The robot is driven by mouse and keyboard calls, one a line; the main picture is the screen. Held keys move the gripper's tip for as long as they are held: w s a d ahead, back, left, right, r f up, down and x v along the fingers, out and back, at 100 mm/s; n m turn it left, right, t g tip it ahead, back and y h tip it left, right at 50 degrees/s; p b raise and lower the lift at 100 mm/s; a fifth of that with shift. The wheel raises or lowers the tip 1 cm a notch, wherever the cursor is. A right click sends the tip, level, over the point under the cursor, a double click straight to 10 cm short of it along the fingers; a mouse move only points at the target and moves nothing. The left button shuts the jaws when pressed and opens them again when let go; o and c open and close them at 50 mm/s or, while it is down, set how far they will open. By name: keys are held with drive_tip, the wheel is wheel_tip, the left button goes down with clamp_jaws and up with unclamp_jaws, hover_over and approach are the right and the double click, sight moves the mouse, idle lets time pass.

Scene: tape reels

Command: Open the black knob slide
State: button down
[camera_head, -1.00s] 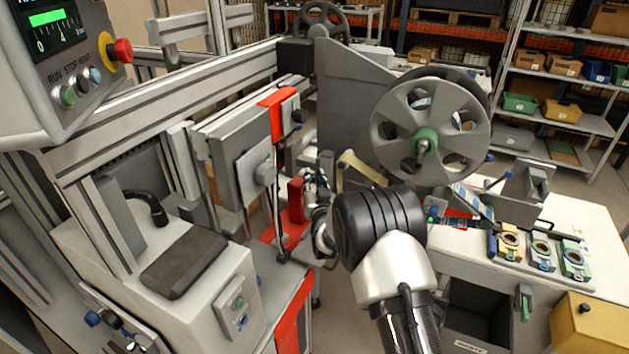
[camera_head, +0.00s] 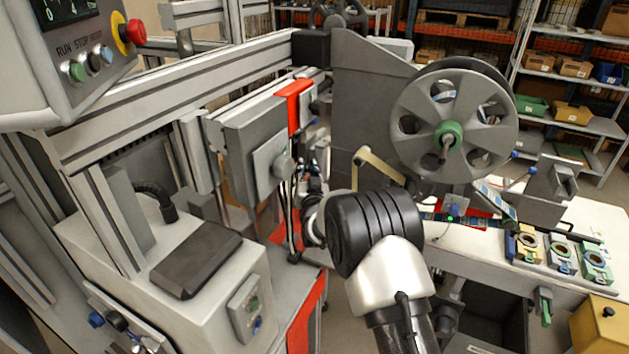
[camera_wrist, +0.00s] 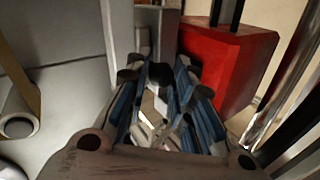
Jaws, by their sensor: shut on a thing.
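My gripper (camera_wrist: 160,85) is shut, with its blue-padded fingers closing on a small dark piece (camera_wrist: 160,72) that looks like the black knob. The fingers hide most of it, and the slide behind it cannot be made out clearly. A grey upright bracket (camera_wrist: 166,30) stands just beyond the fingertips. In the head view my gripper (camera_head: 314,190) is small and partly hidden by my black wrist, beside the machine's grey press head. I cannot see the knob there.
A red block (camera_wrist: 235,62) stands close to the right of my fingers, and a broad grey panel (camera_wrist: 65,70) is at left. In the head view the tape reel (camera_head: 452,125) is at right, above a white bench (camera_head: 590,225) with several coloured fixtures. A grey press head (camera_head: 252,150) is at left.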

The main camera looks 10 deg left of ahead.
drive_tip(key=shift+a, duration=0.1)
drive_tip(key=c, duration=1.3)
unclamp_jaws()
drive_tip(key=v, duration=1.2)
